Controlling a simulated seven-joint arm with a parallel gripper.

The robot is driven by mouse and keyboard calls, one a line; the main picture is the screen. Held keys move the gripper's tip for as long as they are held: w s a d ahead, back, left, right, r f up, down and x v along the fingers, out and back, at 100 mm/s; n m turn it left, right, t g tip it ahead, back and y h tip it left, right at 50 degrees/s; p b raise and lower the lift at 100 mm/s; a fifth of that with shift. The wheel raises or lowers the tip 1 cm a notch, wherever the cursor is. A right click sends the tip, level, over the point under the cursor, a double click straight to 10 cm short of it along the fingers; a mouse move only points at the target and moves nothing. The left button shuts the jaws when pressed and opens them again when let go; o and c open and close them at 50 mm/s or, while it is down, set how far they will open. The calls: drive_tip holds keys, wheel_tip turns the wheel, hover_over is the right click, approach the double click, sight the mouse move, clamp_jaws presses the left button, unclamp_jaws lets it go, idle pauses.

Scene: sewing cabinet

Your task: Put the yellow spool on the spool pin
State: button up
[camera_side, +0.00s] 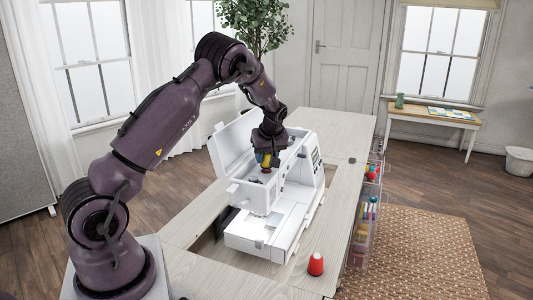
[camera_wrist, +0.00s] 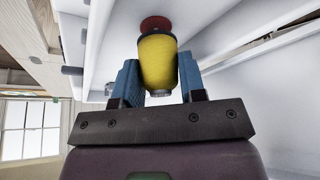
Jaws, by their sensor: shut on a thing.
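My gripper (camera_wrist: 160,82) is shut on the yellow spool (camera_wrist: 158,60), with a blue finger on each side of it in the wrist view. A dark red round piece (camera_wrist: 156,24) shows just beyond the spool's far end; I cannot tell whether they touch. In the side view the yellow spool (camera_side: 263,160) is under my gripper (camera_side: 266,161), above the top of the white sewing machine (camera_side: 250,192). The machine's lid (camera_side: 232,147) stands open behind it. I cannot make out the spool pin, and the gap below the spool is unclear.
The machine sits in a cutout of the pale wooden cabinet (camera_side: 190,235). Clear drawers (camera_side: 362,235) with colored supplies hang at the right edge. The open lid and machine walls stand close around my gripper.

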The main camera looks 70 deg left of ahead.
drive_tip(key=o, duration=1)
drive_tip(key=shift+c, duration=0.2)
drive_tip(key=v, duration=1.3)
